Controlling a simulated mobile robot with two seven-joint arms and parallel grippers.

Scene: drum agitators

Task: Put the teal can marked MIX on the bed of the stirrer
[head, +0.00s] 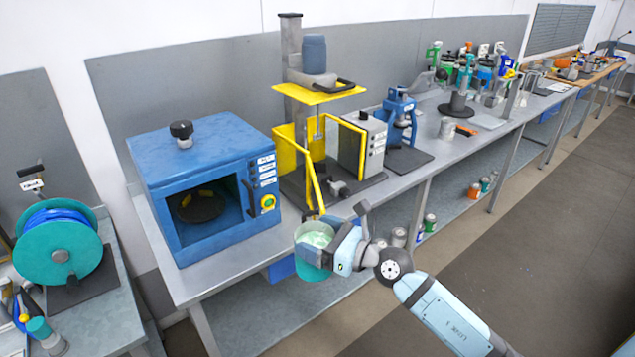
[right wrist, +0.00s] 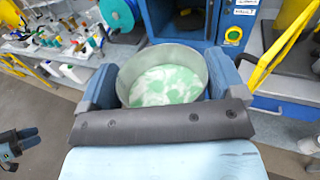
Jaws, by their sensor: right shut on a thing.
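The teal can (head: 310,262) is open at the top and holds a pale green and white mix. My right gripper (head: 327,245) is shut around its sides and holds it nearly upright in front of the bench edge. In the right wrist view, the can (right wrist: 163,72) sits between both fingers. No MIX mark shows. The stirrer (head: 292,45) stands on the bench behind the can, with a yellow top plate, a hanging shaft and yellow guard frames standing outward. Its dark bed (head: 292,187) is partly hidden by the guard. A dark blue shape at the wrist view's left edge may be my left gripper.
A blue oven-like box (head: 205,180) with an open front stands left of the stirrer. A grey control box (head: 362,145) and a blue press (head: 400,118) stand to its right. A yellow guard frame (head: 313,182) juts toward the bench's front edge. The floor aisle is clear.

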